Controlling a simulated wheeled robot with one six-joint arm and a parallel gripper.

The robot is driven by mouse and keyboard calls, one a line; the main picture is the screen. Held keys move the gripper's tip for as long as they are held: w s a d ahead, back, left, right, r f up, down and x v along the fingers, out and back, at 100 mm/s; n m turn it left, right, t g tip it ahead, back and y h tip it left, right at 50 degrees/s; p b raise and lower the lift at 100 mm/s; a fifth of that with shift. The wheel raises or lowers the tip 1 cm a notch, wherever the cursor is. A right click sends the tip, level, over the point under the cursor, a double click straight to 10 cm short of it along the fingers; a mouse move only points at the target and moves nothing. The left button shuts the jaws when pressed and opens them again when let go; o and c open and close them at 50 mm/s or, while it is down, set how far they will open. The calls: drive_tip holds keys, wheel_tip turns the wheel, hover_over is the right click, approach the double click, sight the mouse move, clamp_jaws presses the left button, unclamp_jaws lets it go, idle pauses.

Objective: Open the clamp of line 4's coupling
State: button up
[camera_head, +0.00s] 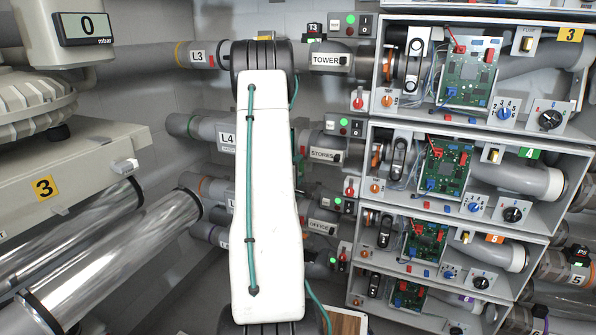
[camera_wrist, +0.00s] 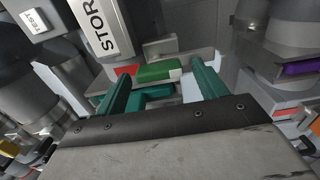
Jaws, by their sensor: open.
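Line 4's pipe (camera_head: 176,124), with a green band and an L4 label (camera_head: 227,139), runs in from the left in the head view. It passes behind my white arm link, which hides the coupling and my gripper there. The STORES label (camera_head: 325,154) is on its pipe to the right of the arm. In the wrist view, the STORES label (camera_wrist: 97,28) is at upper left. My gripper (camera_wrist: 160,76) has two teal fingers, apart. A green bar-like piece (camera_wrist: 158,71), perhaps the clamp's lever, lies between the fingertips. I cannot tell whether they touch it.
The stacked blower units stand at the right, with line 4's unit (camera_head: 515,190) second from the top. Line 3's L3 pipe (camera_head: 197,56) runs above. Shiny pipes (camera_head: 110,245) and a grey machine (camera_head: 60,165) fill the left. Room around the coupling is tight.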

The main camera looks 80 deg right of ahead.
drive_tip(key=w+a, duration=0.1)
drive_tip(key=a, duration=0.6)
drive_tip(key=shift+a, duration=0.35)
drive_tip(key=shift+w, duration=0.15)
